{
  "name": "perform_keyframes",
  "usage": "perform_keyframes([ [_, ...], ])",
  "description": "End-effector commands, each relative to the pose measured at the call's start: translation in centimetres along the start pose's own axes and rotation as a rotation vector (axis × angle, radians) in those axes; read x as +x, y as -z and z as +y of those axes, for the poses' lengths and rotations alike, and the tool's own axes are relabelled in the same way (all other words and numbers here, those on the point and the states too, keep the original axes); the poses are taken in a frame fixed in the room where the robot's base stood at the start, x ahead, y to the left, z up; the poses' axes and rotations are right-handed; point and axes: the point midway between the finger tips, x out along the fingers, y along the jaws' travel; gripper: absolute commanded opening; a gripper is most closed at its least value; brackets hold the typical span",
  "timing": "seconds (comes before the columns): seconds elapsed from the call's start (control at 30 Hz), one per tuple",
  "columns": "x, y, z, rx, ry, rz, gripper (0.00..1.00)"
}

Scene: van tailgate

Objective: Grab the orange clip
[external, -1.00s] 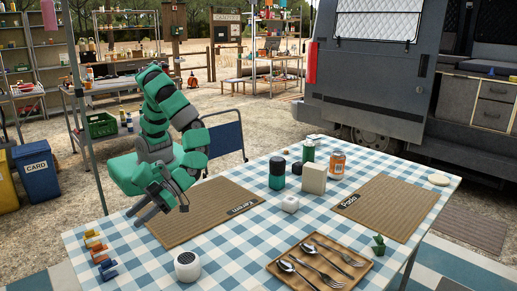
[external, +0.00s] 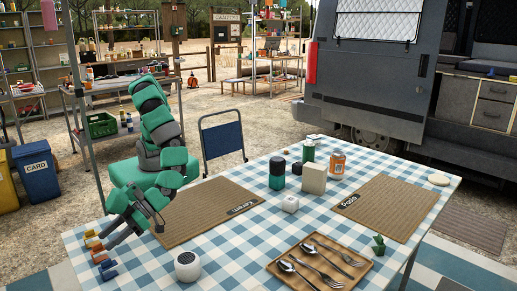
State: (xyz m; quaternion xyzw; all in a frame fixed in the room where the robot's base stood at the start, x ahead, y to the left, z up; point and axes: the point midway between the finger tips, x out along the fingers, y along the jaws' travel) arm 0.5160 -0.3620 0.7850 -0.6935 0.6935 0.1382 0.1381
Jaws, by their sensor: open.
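A short row of small clips lies along the left edge of the checked table. An orange-yellow clip (external: 91,234) is at the far end of the row, a reddish-orange one (external: 99,257) is in the middle, and a blue one (external: 108,271) is at the near end. They are small, so which one is the orange clip is hard to tell. My gripper (external: 131,233) is open and empty, pointing down just right of the row's far end. One finger is close to the clips and may partly cover them. I cannot tell its exact height.
A white round speaker-like object (external: 188,266) stands right of the clips. A woven placemat (external: 205,213) lies behind my gripper. Checked cloth between clips and speaker is clear.

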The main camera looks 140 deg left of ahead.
Motion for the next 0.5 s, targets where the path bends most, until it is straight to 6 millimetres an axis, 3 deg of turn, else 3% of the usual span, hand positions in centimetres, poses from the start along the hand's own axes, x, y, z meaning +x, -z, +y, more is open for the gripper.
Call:
perform_keyframes([
  [0.3, 3.9, 0.0, 0.6, 0.0, -0.003, 0.002, 0.45],
  [0.5, 4.2, 0.1, 0.5, -0.001, 0.0, 0.001, 0.45],
])
